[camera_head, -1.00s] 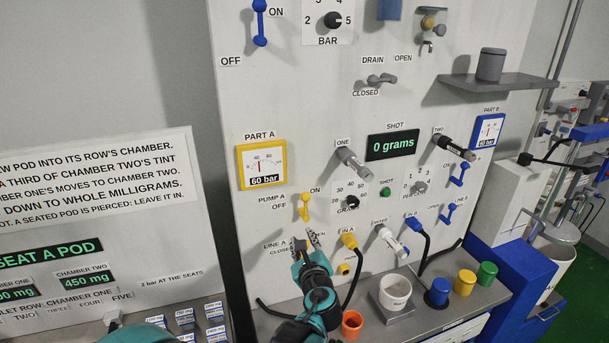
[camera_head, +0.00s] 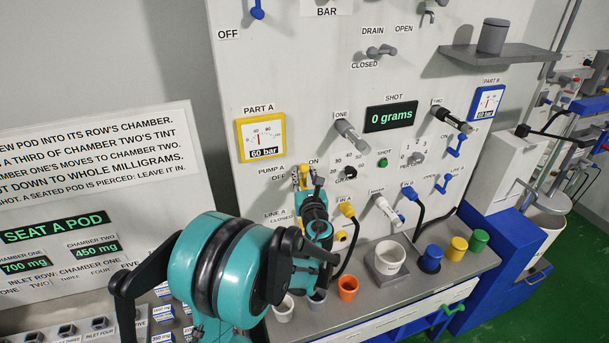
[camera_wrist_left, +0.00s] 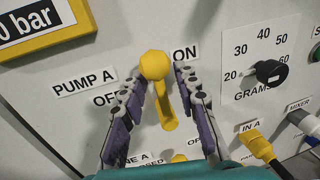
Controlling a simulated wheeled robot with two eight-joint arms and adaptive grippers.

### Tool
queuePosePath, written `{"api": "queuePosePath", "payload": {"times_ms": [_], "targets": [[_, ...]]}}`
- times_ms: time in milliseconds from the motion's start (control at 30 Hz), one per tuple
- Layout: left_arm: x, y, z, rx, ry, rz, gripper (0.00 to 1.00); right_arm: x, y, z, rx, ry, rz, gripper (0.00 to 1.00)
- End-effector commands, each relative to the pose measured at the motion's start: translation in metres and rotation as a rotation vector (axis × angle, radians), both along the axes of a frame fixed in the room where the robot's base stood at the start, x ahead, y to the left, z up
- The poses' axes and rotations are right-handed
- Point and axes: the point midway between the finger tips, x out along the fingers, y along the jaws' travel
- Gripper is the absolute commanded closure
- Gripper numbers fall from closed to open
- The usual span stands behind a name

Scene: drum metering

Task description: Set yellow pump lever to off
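The yellow pump A lever (camera_wrist_left: 165,108) stands out from the white panel, its round knob between the PUMP A and ON labels in the left wrist view. The OFF label (camera_wrist_left: 104,98) is partly hidden behind a finger. My left gripper (camera_wrist_left: 156,78) is open, with one finger on each side of the lever; gaps show between fingers and knob. In the head view the left gripper (camera_head: 308,177) covers most of the lever, and only a bit of yellow (camera_head: 303,171) shows. My right gripper is not in view.
The part A gauge (camera_head: 262,137) reads 60 bar above the lever. A grams dial (camera_wrist_left: 271,72) is to its right, with the yellow IN A connector (camera_wrist_left: 257,143) below that.

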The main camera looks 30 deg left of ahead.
Motion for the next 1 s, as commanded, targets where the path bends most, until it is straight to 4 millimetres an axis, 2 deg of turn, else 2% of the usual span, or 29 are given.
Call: {"api": "queuePosePath", "payload": {"times_ms": [133,167,200,267,767,1000], "targets": [[-0.0001,-0.0001,0.0001,-0.001,-0.001,0.000,0.70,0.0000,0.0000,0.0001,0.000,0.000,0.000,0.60],[-0.0002,-0.0001,0.0001,-0.001,-0.001,0.000,0.75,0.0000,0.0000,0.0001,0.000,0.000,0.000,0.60],[-0.0002,-0.0001,0.0001,-0.001,-0.001,0.000,0.85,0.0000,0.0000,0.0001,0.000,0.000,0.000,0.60],[-0.0002,-0.0001,0.0002,-0.001,-0.001,0.000,1.00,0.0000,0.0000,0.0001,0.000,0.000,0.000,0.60],[0.0004,0.0004,0.0021,0.000,-0.004,0.000,1.00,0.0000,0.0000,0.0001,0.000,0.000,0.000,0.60],[-0.0022,0.0033,0.0011,-0.042,-0.055,0.001,1.00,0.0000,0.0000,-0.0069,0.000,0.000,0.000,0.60]]}}
